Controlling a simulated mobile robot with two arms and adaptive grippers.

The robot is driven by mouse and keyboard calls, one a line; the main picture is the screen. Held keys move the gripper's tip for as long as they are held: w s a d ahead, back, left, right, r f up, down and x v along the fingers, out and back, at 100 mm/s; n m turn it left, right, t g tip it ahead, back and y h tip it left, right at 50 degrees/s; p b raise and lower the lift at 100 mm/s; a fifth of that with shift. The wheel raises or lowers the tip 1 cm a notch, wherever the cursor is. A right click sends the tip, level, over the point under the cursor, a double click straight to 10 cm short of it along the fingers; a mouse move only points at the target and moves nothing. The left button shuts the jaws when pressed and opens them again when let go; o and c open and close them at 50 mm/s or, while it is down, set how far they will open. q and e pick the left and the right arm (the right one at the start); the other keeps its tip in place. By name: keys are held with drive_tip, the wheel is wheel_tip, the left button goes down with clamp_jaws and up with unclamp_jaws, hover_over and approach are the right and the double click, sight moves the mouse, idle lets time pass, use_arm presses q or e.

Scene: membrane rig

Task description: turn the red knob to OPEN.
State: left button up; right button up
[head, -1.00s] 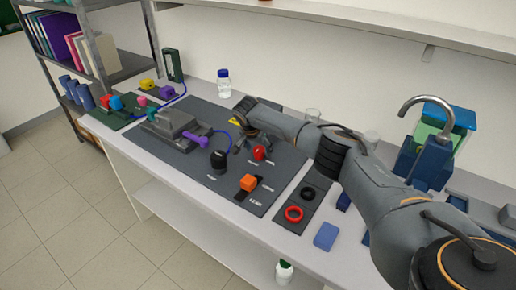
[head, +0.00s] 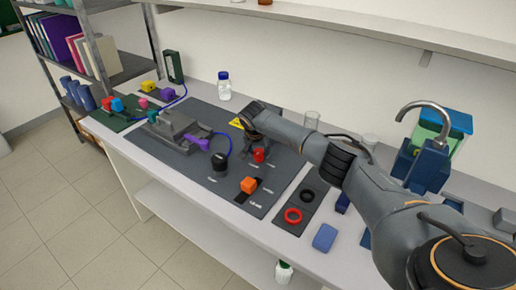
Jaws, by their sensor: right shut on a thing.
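The red knob (head: 259,155) sits on the dark grey mat (head: 200,112) of the rig, with small white lettering beside it that is too small to read. My right arm comes in from the right, and its gripper (head: 256,148) points down at the knob. It is shut on the red knob, and its fingers cover part of it. My left gripper is not in view.
A grey fixture (head: 175,128) with a purple handle (head: 198,143) is to the left. A red ring (head: 293,216) and a black ring (head: 307,195) lie to the right.

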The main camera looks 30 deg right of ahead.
drive_tip(key=shift+s+d+r+n+y+p, duration=0.15)
drive_tip(key=shift+n+y+p, duration=0.25)
drive_tip(key=shift+n, duration=0.5)
drive_tip(key=shift+n+t+p, duration=0.3)
drive_tip(key=shift+n, duration=0.6)
drive_tip(key=shift+d+f+n+y, duration=0.1)
drive_tip(key=shift+f+n+y, duration=0.1)
drive_tip(key=shift+n+y, duration=0.55)
drive_tip(key=shift+d+n+t+b, duration=0.1)
drive_tip(key=shift+n+t+b, duration=0.25)
drive_tip(key=shift+n, duration=0.7)
drive_tip(key=n+y+b, duration=0.1)
drive_tip(key=n+b, duration=0.1)
drive_tip(key=shift+d+f+n, duration=0.1)
drive_tip(key=shift+f+n, duration=0.05)
drive_tip(key=shift+n, duration=0.25)
drive_tip(key=n+y+b, duration=0.1)
drive_tip(key=n+b, duration=0.2)
drive_tip(key=shift+d+y, duration=0.15)
drive_tip(key=shift+y, duration=0.2)
drive_tip(key=shift+n+g+y+b, duration=0.4)
drive_tip(key=shift+n+g+b, duration=0.15)
drive_tip(key=shift+n+b, duration=1.05)
drive_tip(key=shift+r, duration=0.2)
